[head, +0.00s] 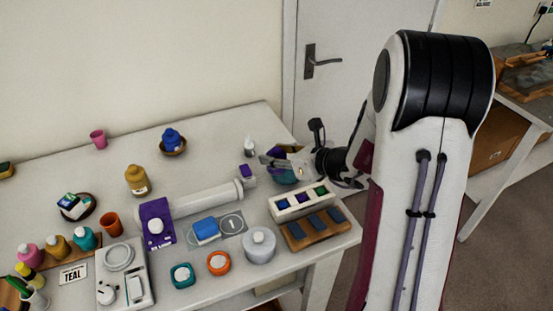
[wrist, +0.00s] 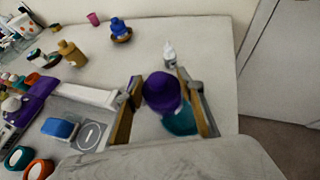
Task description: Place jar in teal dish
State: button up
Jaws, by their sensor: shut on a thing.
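A purple jar (wrist: 162,90) is between the fingers of my gripper (wrist: 160,78) in the wrist view, and my gripper is shut on it. The teal dish (wrist: 181,123) shows just below and partly behind the jar there. In the head view my gripper (head: 274,162) is at the right back of the table, over the teal dish (head: 284,179). The fingers partly cover the jar and the dish in that view. I cannot tell whether the jar's base touches the dish.
A small white bottle (head: 249,147) stands just behind my gripper. A white roll (head: 205,199) lies to the left, with a small purple block (head: 246,170) near its end. A tray of coloured blocks (head: 302,202) stands in front.

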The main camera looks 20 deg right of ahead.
jog(key=shift+f, duration=0.85)
jog(key=shift+f, duration=0.2)
jog(key=o, duration=1.2)
jog(key=shift+r, duration=0.15)
jog(key=shift+s+d+r, duration=0.1)
jog(key=shift+s+r, duration=0.05)
jog(key=shift+s, duration=0.05)
jog(key=shift+v, duration=3.5)
